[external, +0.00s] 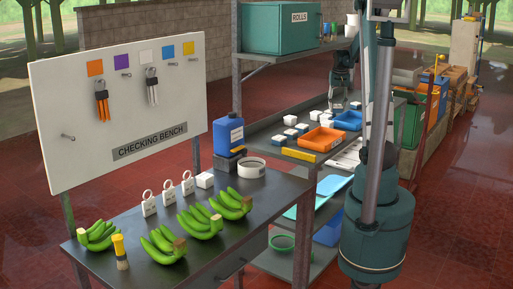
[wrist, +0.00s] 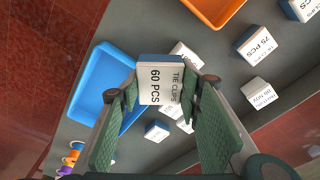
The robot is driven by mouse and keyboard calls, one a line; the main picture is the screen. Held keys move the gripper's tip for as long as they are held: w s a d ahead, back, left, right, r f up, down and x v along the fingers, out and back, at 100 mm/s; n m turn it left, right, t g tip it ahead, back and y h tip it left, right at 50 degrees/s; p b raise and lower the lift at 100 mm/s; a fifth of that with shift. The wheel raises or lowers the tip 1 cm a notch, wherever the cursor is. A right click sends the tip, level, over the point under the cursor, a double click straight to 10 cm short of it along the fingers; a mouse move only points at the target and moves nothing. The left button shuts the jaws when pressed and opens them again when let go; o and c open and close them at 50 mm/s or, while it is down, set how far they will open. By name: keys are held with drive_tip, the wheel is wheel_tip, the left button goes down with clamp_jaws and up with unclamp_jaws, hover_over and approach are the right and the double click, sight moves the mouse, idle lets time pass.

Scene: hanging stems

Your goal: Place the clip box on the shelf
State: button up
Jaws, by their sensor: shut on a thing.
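My gripper (wrist: 165,88) is shut on a white and blue clip box (wrist: 154,84) marked "TIE CLIPS 60 PCS". The box sits between the fingertips, above a grey shelf board with a blue tray (wrist: 100,85) to its left. In the external view my gripper (external: 343,82) is over the far part of the middle shelf (external: 262,134). The held box is hard to make out there. Several similar clip boxes (external: 290,133) stand on that shelf, some beneath the held box in the wrist view.
An orange tray (external: 322,139) and the blue tray (external: 348,121) lie on the middle shelf. A teal "ROLLS" bin (external: 280,30) stands on the upper shelf.

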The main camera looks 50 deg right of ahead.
drive_tip(key=shift+s+d+f, duration=0.15)
drive_tip(key=shift+d, duration=0.35)
drive_tip(key=shift+w+a+f+p, duration=0.15)
drive_tip(key=shift+w+p, duration=0.2)
drive_tip(key=shift+w, duration=0.25)
drive_tip(key=shift+w+d+f+p, duration=0.1)
drive_tip(key=shift+w+p, duration=0.2)
drive_tip(key=shift+w, duration=0.3)
drive_tip(key=n+p, duration=0.2)
drive_tip(key=p, duration=0.4)
hover_over(312, 126)
wheel_tip(312, 126, down, 5)
drive_tip(key=shift+f, duration=0.25)
drive_tip(key=shift+f, duration=0.1)
drive_tip(key=shift+f, duration=2.4)
drive_tip(key=shift+f, duration=0.2)
drive_tip(key=o, duration=0.9)
